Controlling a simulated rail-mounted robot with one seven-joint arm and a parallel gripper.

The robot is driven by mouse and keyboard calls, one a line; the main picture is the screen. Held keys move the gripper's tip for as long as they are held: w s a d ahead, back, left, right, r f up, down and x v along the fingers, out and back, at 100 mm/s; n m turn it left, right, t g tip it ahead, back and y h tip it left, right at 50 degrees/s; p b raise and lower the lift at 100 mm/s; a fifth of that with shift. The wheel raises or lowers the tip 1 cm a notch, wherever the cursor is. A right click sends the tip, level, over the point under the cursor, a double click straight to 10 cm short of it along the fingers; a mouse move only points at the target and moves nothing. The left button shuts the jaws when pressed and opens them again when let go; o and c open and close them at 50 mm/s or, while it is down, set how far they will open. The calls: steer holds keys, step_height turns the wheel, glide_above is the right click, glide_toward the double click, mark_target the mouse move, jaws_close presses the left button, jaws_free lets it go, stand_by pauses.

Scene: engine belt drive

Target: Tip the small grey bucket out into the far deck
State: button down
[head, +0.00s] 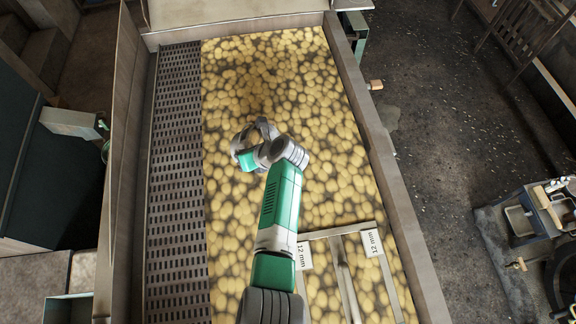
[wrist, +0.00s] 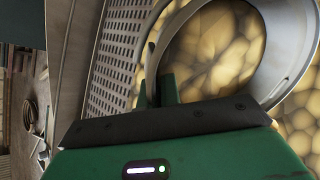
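A smooth grey ring, which looks like the rim of the small grey bucket (wrist: 279,84), fills the upper right of the wrist view. Yellow potato-like lumps show inside the ring; I cannot tell whether they lie in the bucket or below it. My gripper (wrist: 155,92) has its two dark green fingers close together at the ring's left side, with a thin grey edge between them. In the head view my gripper (head: 247,160) is over the broad deck (head: 310,110) covered in yellow potatoes. The bucket is hard to separate from my grey wrist there.
A slotted metal strip (head: 177,180) runs along the deck's left side. Raised side walls (head: 375,140) edge the deck. A pale frame with "12 mm" labels (head: 372,243) lies over the near right part. A bench with trays (head: 520,222) stands at the far right.

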steer(key=shift+s+d+r+t+y+b, duration=0.15)
steer(key=shift+d+r+t+y+b, duration=0.15)
steer(key=shift+r+y+b, duration=0.25)
steer(key=shift+s+d+r+t+y+b, duration=0.1)
steer(key=shift+d+r+t+y+b, duration=0.15)
steer(key=shift+r+y+b, duration=0.3)
stand_by(1.4)
steer(key=shift+s+d+r+t+y+b, duration=0.25)
steer(key=shift+d+r+y+b, duration=0.35)
steer(key=shift+y+b, duration=0.5)
stand_by(0.5)
steer(key=shift+s+d+r+t+y, duration=0.15)
steer(key=shift+s+d+t+y, duration=0.1)
steer(key=shift+d, duration=0.3)
steer(key=shift+s+d+r+t+y, duration=0.15)
steer(key=shift+d+y, duration=0.1)
steer(key=shift+d, duration=0.3)
steer(key=shift+s+d+r+m+t+y+b, duration=0.2)
steer(key=shift+s+d+r+t+y+b, duration=0.15)
steer(key=shift+d+y, duration=0.35)
steer(key=shift+s+d+r+m+t+y+b, duration=0.15)
steer(key=shift+d+r+m+t+y+b, duration=0.1)
steer(key=shift+d+t+y, duration=0.3)
stand_by(1.6)
